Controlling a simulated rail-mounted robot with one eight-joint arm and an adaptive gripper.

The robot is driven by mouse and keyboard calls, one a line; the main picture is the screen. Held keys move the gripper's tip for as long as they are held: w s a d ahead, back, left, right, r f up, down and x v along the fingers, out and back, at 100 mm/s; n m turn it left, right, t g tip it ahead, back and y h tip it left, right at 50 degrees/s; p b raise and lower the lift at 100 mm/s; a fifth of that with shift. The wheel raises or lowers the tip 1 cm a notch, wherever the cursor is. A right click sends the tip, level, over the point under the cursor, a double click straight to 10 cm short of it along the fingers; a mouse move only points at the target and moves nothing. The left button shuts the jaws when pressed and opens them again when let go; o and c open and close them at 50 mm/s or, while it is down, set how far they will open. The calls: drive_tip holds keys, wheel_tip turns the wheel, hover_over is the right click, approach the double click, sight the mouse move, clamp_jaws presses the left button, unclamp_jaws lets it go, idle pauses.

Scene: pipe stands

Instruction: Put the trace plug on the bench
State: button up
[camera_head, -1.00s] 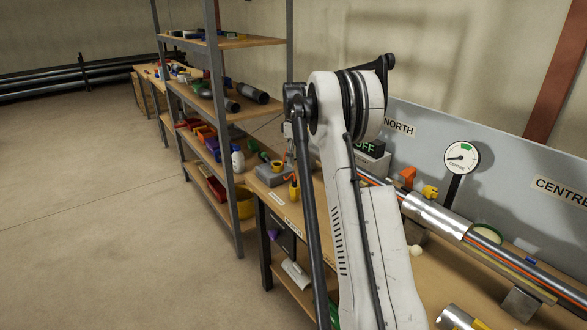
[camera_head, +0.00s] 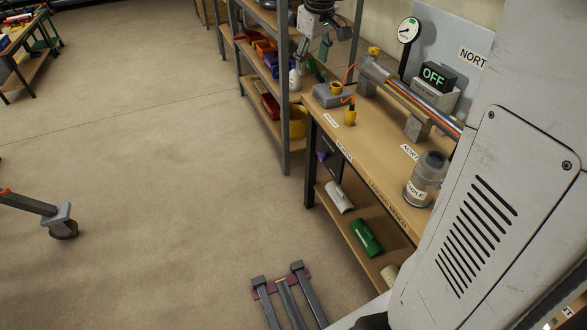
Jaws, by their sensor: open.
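A yellow plug with an orange lead (camera_head: 350,116) stands upright on the wooden bench (camera_head: 374,158) near its far left corner; I take it for the trace plug. Another yellow piece (camera_head: 336,88) sits on a grey box (camera_head: 331,96) just behind it. An orange lead runs up from there toward the pipe end. My gripper (camera_head: 314,48) hangs at the top of the view, pointing down, open, apart from the plug and apparently above and beyond it. Its fingers are small here and partly merge with the shelf behind.
A pipe on supports, a gauge (camera_head: 408,31) and an "OFF" display (camera_head: 437,76) line the back. A shelf rack (camera_head: 284,100) is left of the bench. My arm covers the right side.

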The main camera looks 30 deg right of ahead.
drive_tip(key=s+a+m+t, duration=0.1)
drive_tip(key=s+a+t, duration=0.1)
drive_tip(key=s+a, duration=1.1)
drive_tip(key=s+a+f+m+t, duration=0.1)
drive_tip(key=s+a+f, duration=0.1)
drive_tip(key=s, duration=0.4)
drive_tip(key=s+a+f+t+y, duration=0.1)
drive_tip(key=s+a+f, duration=0.2)
drive_tip(key=s+f, duration=0.2)
drive_tip(key=shift+s+a+f+m, duration=0.15)
drive_tip(key=shift+s+a+m, duration=0.25)
drive_tip(key=shift+s, duration=0.65)
